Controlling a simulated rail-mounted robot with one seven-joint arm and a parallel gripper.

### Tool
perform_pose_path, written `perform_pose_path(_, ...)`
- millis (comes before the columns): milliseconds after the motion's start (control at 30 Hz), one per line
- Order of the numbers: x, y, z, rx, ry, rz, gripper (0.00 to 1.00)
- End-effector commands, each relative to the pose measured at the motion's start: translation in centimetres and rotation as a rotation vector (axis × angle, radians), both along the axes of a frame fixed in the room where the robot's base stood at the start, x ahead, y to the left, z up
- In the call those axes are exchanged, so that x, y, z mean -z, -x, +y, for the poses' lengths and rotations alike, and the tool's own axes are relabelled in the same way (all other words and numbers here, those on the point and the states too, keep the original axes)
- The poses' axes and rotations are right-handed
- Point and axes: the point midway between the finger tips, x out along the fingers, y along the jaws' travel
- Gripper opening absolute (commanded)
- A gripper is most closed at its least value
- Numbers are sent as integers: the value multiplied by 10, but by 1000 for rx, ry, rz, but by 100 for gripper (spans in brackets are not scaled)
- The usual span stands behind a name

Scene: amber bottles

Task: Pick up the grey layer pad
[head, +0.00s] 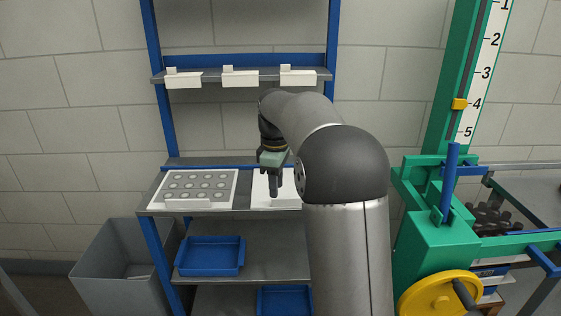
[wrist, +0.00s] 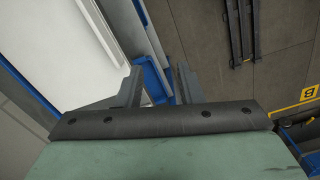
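A grey panel with rows of round marks (head: 198,184) lies in a white frame on the left of the middle shelf; it may be the grey layer pad, but I cannot tell for sure. My gripper (head: 274,188) points down at the right part of that shelf, in front of a white flat piece (head: 260,190). In the wrist view my gripper (wrist: 160,82) has its two fingers apart with nothing between them. A white flat surface (wrist: 65,45) lies to the left of the fingers. My arm hides the shelf's right end in the head view.
A grey bin (head: 110,262) stands at left. A green machine (head: 430,235) with a yellow handwheel (head: 437,295) stands at right.

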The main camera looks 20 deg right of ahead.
Motion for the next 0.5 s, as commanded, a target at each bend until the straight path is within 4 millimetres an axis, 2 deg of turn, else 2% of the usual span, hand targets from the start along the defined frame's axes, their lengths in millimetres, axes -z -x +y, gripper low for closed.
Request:
perform_pose_path(33,-30,-21,-15,-62,-2,-1,34)
perform_pose_path(100,-44,-40,-30,-145,-5,-3,34)
perform_pose_path(200,-57,-56,-45,-229,-7,-7,34)
perform_pose_path(367,-55,-65,-54,-287,-8,-9,34)
perform_pose_path(500,-30,-65,-54,-292,-9,-8,34)
